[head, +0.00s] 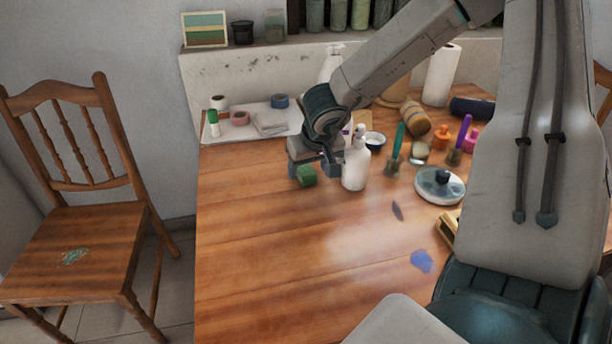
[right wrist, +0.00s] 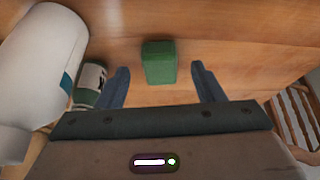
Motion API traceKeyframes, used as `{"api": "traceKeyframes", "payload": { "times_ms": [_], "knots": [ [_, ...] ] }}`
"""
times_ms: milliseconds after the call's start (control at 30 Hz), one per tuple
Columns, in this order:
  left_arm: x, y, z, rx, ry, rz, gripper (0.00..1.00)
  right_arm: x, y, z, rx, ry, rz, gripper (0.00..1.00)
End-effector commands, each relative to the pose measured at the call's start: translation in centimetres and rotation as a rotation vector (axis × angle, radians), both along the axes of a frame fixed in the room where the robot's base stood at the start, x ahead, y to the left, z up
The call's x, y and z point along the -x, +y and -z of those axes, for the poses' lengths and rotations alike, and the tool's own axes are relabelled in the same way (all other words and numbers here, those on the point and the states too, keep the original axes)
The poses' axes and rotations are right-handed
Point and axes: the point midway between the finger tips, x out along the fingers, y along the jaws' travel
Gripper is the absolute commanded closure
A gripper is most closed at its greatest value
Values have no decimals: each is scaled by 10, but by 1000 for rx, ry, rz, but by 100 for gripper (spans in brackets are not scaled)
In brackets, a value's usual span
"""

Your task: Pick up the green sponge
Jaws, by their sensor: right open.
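The green sponge (head: 306,175) is a small green block on the wooden table, left of the white pump bottle. It also shows in the right wrist view (right wrist: 159,63), lying between and just beyond the fingertips. My right gripper (head: 325,166) is right at the sponge in the head view, and part of it hides what lies behind. In the right wrist view the right gripper (right wrist: 160,82) is open, with a finger on each side of the sponge and gaps showing. My left gripper is not in view.
A white pump bottle (head: 355,165) stands close beside the right gripper. A white tray (head: 284,128) with tape rolls and a cloth is behind. A lidded dish (head: 440,185), brushes and small jars stand to the right. The table's front left is clear.

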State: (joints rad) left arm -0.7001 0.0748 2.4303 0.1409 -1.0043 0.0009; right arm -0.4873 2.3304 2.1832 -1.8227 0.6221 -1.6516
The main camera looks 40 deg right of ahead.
Motion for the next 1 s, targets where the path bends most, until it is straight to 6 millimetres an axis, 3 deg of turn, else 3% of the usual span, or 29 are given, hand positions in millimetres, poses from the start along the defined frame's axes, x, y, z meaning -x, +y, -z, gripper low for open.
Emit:
{"api": "traceKeyframes", "payload": {
  "times_ms": [133, 433, 700, 1000],
  "knots": [
    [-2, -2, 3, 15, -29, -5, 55, -6, -2, 17, 1, 1, -1, 38],
    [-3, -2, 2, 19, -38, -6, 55, -8, -3, 20, 0, 1, 0, 38],
    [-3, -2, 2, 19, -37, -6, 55, -8, -3, 20, -1, 1, 0, 86],
    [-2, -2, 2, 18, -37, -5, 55, -8, -3, 19, -1, 0, 1, 86]
  ]
}}
